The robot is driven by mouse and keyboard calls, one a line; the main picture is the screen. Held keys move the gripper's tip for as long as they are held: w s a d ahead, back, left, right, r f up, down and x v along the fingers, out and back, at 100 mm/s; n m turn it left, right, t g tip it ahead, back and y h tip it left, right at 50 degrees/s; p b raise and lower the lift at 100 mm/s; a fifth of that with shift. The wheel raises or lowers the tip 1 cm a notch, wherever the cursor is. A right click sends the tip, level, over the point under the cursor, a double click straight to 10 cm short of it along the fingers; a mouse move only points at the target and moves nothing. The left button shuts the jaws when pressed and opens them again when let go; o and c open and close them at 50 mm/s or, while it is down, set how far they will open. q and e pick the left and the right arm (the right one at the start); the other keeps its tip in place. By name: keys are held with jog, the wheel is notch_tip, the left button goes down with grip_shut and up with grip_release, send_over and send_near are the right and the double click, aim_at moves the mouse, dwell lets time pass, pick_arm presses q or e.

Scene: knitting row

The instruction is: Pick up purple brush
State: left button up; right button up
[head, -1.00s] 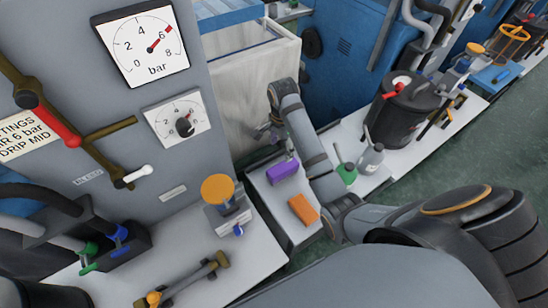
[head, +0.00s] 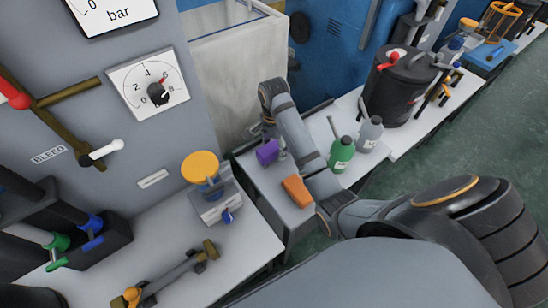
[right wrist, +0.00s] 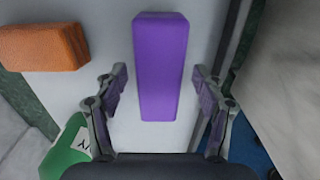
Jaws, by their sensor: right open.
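The purple brush (head: 267,152) is a plain purple block on the small white table, left of my right arm in the head view. In the right wrist view the purple brush (right wrist: 160,65) stands upright in the picture, between the two fingers. My right gripper (right wrist: 159,82) is open, with a visible gap between each finger and the brush. In the head view the right gripper (head: 268,130) is small and partly hidden by my own wrist. My left gripper is not in view.
An orange block (head: 297,191) lies near the brush; it also shows in the right wrist view (right wrist: 42,47). A green bottle (head: 341,154) and grey bottle (head: 369,134) stand right of my arm. A pale bin (head: 232,75) rises behind the brush.

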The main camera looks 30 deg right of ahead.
jog(key=shift+f, duration=0.35)
jog(key=shift+r, duration=0.2)
jog(key=shift+c, duration=0.3)
jog(key=c, duration=1.2)
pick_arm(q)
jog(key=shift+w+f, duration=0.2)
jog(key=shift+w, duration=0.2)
